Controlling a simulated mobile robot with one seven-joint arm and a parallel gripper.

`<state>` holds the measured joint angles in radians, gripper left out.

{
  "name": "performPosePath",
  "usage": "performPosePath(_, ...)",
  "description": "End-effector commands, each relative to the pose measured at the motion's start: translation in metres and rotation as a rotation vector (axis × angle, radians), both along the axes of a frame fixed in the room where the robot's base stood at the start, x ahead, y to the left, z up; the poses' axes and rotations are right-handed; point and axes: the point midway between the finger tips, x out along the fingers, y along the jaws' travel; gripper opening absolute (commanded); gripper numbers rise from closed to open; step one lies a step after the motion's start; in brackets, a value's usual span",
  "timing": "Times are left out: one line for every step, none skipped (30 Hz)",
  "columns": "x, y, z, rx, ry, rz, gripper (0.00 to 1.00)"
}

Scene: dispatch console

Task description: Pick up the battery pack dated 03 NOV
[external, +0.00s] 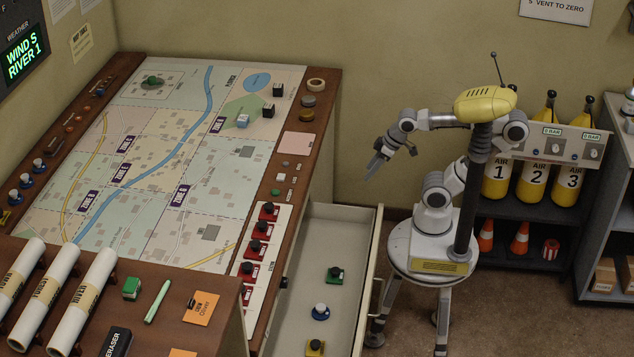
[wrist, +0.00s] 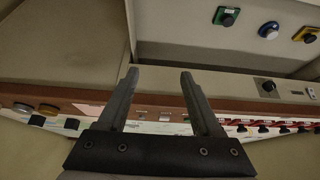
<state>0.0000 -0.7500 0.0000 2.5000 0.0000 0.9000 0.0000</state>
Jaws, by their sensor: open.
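I cannot make out a battery pack dated 03 NOV; no date is readable in either view. My gripper (external: 375,168) is open and empty, in the air between the map table and my column, above the far end of an open drawer (external: 340,222). In the wrist view my gripper (wrist: 159,73) has its two fingers apart with nothing between them. The drawer holds a green piece (external: 334,274), a blue-and-white piece (external: 321,312) and a yellow piece (external: 316,347), each with a dark or blue knob. They also show at the wrist view's upper right.
Several red blocks with black tops (external: 262,230) stand in a row on a pale strip (external: 282,225) along the map table's edge. The drawer front (external: 369,275) sticks out toward my base. Yellow air bottles (external: 533,182) stand on a shelf at right. The drawer's far part looks empty.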

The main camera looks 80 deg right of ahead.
Motion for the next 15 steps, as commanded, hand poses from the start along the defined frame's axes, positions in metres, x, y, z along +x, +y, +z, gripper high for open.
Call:
performPosePath(0.0,0.0,0.0,0.0,0.0,0.0,0.77)
performPosePath(0.0,0.0,0.0,0.0,0.0,0.0,0.83)
performPosePath(0.0,0.0,0.0,0.0,0.0,0.0,0.9)
performPosePath(0.0,0.0,0.0,0.0,0.0,0.0,0.9)
performPosePath(0.0,0.0,0.0,0.0,0.0,0.0,0.9)
performPosePath(0.0,0.0,0.0,0.0,0.0,0.0,0.9)
performPosePath(0.0,0.0,0.0,0.0,0.0,0.0,0.9)
performPosePath(0.0,0.0,0.0,0.0,0.0,0.0,0.9)
performPosePath(0.0,0.0,0.0,0.0,0.0,0.0,0.9)
performPosePath(0.0,0.0,0.0,0.0,0.0,0.0,0.9)
performPosePath(0.0,0.0001,0.0001,0.0,0.0,0.0,0.9)
performPosePath(0.0002,0.0007,0.0007,0.005,0.004,-0.002,0.9)
performPosePath(0.0005,0.0018,0.0014,0.012,0.01,-0.005,0.9)
performPosePath(0.001,0.0035,0.0024,0.024,0.02,-0.01,0.9)
performPosePath(0.0018,0.0069,0.0038,0.046,0.041,-0.018,0.9)
